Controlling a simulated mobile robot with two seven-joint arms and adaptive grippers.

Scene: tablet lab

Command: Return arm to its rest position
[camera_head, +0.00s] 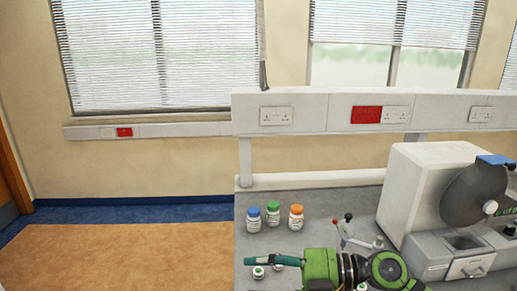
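One of my arms, green and black, lies low over the bench at the bottom of the head view. Its gripper (254,261) points left, with a slim teal finger-like part reaching over the bench. I take it for my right arm, as it comes in from the lower right. Only one finger line shows clearly, so its opening cannot be told. No object is clearly seen held in it. My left gripper is not in view.
Bottles with blue (253,219), green (273,213) and orange (296,217) caps stand behind the gripper. Small green-and-white containers (258,272) sit close beside it. A lever device (343,229) and a large grey-white machine (432,205) stand right. Open floor (110,258) lies left.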

